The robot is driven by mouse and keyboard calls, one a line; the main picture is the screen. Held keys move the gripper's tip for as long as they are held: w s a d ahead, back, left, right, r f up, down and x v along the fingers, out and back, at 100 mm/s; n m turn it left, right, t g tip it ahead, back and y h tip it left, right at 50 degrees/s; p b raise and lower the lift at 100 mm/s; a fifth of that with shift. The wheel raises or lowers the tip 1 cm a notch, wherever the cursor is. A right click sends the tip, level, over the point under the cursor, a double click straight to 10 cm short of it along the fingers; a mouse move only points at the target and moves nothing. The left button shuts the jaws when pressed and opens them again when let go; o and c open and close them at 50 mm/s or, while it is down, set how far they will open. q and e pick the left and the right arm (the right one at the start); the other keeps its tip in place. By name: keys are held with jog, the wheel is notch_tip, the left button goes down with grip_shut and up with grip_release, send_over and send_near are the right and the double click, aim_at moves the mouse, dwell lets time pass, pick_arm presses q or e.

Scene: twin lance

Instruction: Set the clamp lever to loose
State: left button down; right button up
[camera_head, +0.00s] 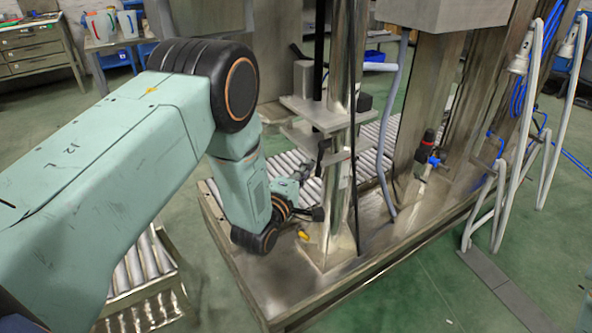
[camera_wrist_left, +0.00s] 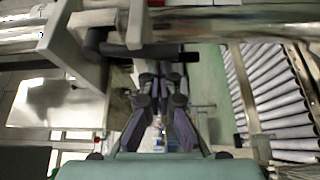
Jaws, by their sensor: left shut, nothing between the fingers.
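My left gripper (camera_head: 303,172) reaches in low beside the upright steel column, partly hidden by its own wrist. In the left wrist view its dark fingers (camera_wrist_left: 159,76) are shut with nothing held. A black bar (camera_wrist_left: 150,51), which looks like the clamp lever, lies crosswise just beyond the fingertips, by a metal bracket. I cannot tell whether the fingers touch it. In the head view a small dark part (camera_head: 323,150) shows below the column's plates and may be the same lever. Its setting cannot be read. My right gripper is not in view.
The steel column (camera_head: 338,190) stands on a metal base, with flat plates (camera_head: 314,112) around it. A roller conveyor (camera_head: 371,148) runs behind it. A grey hose (camera_head: 389,150) and a black cable hang nearby. White tubular stands (camera_head: 545,120) are at right.

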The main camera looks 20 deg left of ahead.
pick_arm(q)
jog(key=shift+s+d, duration=0.15)
jog(key=shift+d, duration=0.05)
jog(key=shift+d, duration=0.1)
